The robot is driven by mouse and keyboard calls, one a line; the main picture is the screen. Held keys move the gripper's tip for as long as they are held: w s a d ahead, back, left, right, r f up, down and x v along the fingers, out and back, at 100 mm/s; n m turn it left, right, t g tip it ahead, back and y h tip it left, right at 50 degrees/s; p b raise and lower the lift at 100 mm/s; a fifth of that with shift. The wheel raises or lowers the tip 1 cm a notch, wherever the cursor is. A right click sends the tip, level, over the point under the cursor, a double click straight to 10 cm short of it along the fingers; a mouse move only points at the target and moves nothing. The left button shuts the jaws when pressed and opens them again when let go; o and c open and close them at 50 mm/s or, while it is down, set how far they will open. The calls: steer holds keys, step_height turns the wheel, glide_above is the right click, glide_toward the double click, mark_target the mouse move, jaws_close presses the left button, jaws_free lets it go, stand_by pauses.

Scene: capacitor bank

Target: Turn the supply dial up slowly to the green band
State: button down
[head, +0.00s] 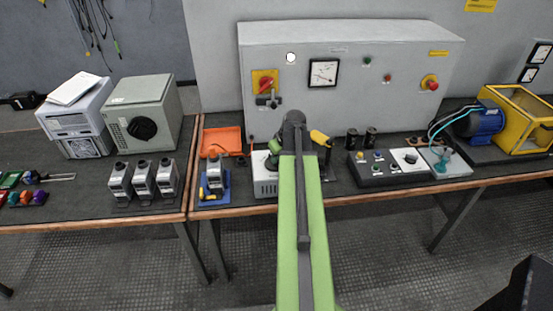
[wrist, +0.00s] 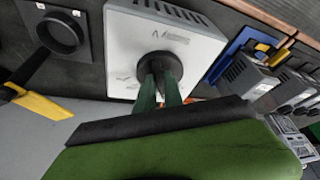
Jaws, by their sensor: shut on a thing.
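The supply is a white box (head: 264,187) on the bench, partly hidden behind my green arm in the head view. In the wrist view its pale face (wrist: 122,45) fills the top middle, with a vented side. The round black supply dial (wrist: 160,65) sits on that face. My gripper (wrist: 159,84) has its two green fingers closed on the dial. Small dark marks show on the face near the dial, too small to read. I cannot make out a green band.
A grey cabinet (head: 400,85) with a needle meter (head: 323,72) and a red-yellow switch (head: 264,82) stands behind. An orange tray (head: 222,141) and a blue-based device (head: 214,188) are left of the supply. A black control box (head: 378,176) is to the right.

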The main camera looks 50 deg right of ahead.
steer(key=shift+a, duration=0.15)
steer(key=shift+w+a+m+g+h, duration=0.15)
steer(key=shift+m+g+h, duration=0.25)
steer(key=shift+m, duration=1)
steer(key=shift+w+a+m+g+h, duration=0.15)
steer(key=shift+m+h, duration=0.45)
steer(key=shift+m, duration=0.8)
steer(key=shift+s, duration=0.1)
steer(key=c, duration=1.5)
jaws_free()
steer(key=shift+o, duration=0.2)
steer(key=shift+r, duration=0.1)
